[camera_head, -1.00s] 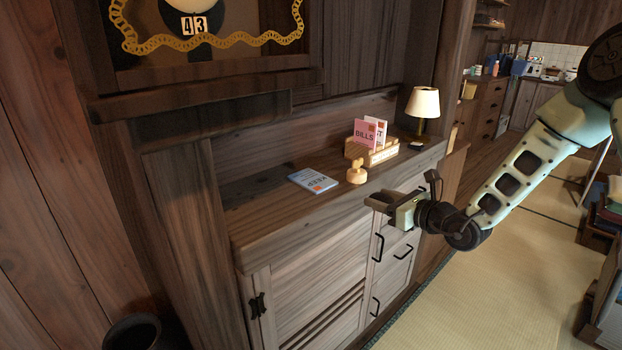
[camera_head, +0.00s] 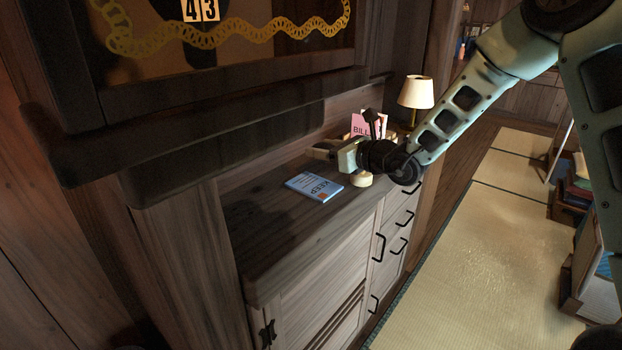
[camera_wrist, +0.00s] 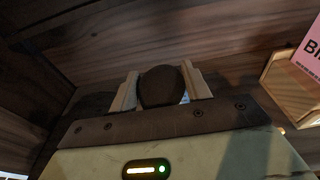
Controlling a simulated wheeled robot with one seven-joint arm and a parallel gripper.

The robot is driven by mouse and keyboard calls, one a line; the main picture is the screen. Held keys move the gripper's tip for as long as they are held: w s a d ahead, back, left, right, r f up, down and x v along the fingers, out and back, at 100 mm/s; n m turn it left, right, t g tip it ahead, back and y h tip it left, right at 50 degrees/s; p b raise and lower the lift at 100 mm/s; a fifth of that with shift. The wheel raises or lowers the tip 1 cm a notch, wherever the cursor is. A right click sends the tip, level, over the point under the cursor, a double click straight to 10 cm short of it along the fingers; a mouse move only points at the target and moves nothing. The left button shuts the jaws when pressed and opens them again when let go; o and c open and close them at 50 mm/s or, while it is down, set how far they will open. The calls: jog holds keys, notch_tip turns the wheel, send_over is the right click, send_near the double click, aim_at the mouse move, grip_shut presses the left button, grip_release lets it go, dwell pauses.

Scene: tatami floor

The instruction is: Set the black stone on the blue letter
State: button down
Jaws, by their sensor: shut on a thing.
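The blue letter (camera_head: 314,186), marked KEEP with an orange patch, lies flat on the cabinet top. My gripper (camera_head: 324,149) is above the cabinet top, just behind and above the letter in the head view. In the wrist view, my gripper (camera_wrist: 160,86) is shut on the black stone (camera_wrist: 161,87), a dark rounded piece between the two pale fingers. A small bit of blue shows beside the stone there. The stone cannot be made out in the head view.
A pink BILLS card (camera_head: 361,124) in a wooden holder stands behind my wrist; it also shows in the wrist view (camera_wrist: 314,50). A lamp (camera_head: 416,92) stands farther right. The front left cabinet top is bare.

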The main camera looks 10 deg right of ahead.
aim_at(324, 189)
notch_tip(324, 189, down, 8)
jog(key=shift+f+p, duration=0.1)
jog(key=shift+p, duration=0.35)
jog(key=shift+f, duration=0.2)
jog(key=c, duration=0.7)
grip_release()
jog(key=shift+o, duration=0.2)
jog(key=shift+r, duration=0.1)
